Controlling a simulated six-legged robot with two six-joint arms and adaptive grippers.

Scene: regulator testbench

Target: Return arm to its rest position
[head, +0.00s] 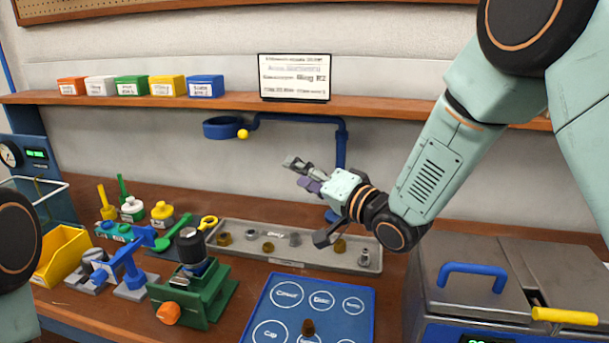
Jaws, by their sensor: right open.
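My right arm comes in from the upper right and bends at a dark joint above the bench. Its gripper (301,173) points left and up, over the back of the bench. Its jaws are open, and I see nothing between the fingers. It is in front of the wall, below the shelf and near the blue stand with a ring (341,148). The grey parts tray (225,242) lies below it. Only a part of my left arm shows at the left edge; its gripper is out of view.
A blue board with labelled circles (360,325) lies at the front middle. A green fixture (205,309) and blue clamp (131,270) stand left of it. A metal box with a blue handle (471,270) fills the right. The wooden shelf (405,108) runs behind.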

